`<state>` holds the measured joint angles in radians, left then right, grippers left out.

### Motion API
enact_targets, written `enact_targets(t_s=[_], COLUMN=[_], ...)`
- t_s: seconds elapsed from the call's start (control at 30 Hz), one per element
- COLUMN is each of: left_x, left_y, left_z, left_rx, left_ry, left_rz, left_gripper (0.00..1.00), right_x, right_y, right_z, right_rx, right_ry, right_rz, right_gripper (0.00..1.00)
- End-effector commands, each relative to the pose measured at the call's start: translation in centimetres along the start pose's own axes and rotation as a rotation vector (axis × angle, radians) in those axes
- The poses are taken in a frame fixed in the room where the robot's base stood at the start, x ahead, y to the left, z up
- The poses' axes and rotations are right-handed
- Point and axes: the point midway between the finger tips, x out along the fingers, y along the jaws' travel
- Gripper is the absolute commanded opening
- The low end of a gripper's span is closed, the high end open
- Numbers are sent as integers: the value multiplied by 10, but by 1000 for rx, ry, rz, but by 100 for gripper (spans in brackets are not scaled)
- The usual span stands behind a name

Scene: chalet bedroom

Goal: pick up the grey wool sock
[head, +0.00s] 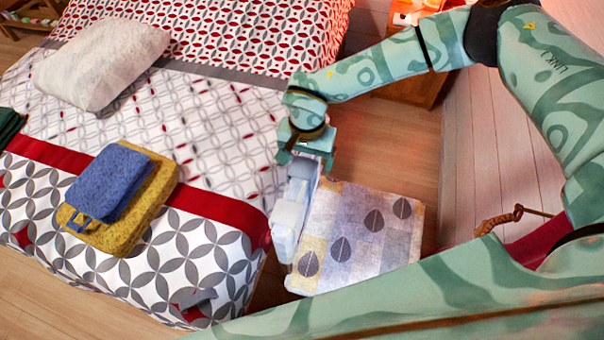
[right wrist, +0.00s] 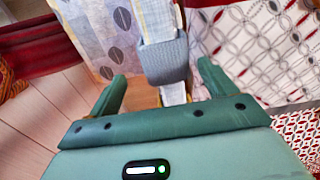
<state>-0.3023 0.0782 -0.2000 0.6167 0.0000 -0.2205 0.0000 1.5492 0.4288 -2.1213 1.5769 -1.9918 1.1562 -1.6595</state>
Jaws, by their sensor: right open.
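The grey wool sock (right wrist: 165,60) appears as a grey, knitted-looking piece in the right wrist view, draped over a narrow patterned strip. My right gripper is open in the right wrist view (right wrist: 162,74), with one green finger on each side of the sock. I cannot tell whether either finger touches it. My left gripper is not in view.
The bed (head: 130,270) fills the left side, with folded blue (head: 112,180) and yellow (head: 150,205) cloths and a pale pillow (head: 100,62). A leaf-patterned seat (head: 365,235) stands close to the bed corner. Bare floor (head: 390,150) lies behind it.

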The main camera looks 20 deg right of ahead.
Motion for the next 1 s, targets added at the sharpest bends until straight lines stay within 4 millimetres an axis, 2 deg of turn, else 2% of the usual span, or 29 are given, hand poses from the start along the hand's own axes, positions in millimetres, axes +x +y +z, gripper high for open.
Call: enact_targets(t_s=[0.13,0.3,0.4,0.67,0.83,0.87,1.0], left_x=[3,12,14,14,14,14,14], left_y=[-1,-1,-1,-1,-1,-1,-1], left_z=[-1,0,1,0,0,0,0], left_rx=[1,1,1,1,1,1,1], left_ry=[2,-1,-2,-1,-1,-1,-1], left_rz=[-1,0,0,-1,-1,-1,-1], left_gripper=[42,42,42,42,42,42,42], right_x=[13,42,53,55,55,55,55], right_y=[-2,-8,-8,-8,-8,-8,-8], right_z=[1,2,1,1,1,1,1], right_rx=[0,0,1,1,1,1,1], right_ry=[-1,-2,0,1,1,1,1], right_rz=[1,1,1,-2,-1,-1,-2], right_gripper=[84,84,84,84,39,35,35])
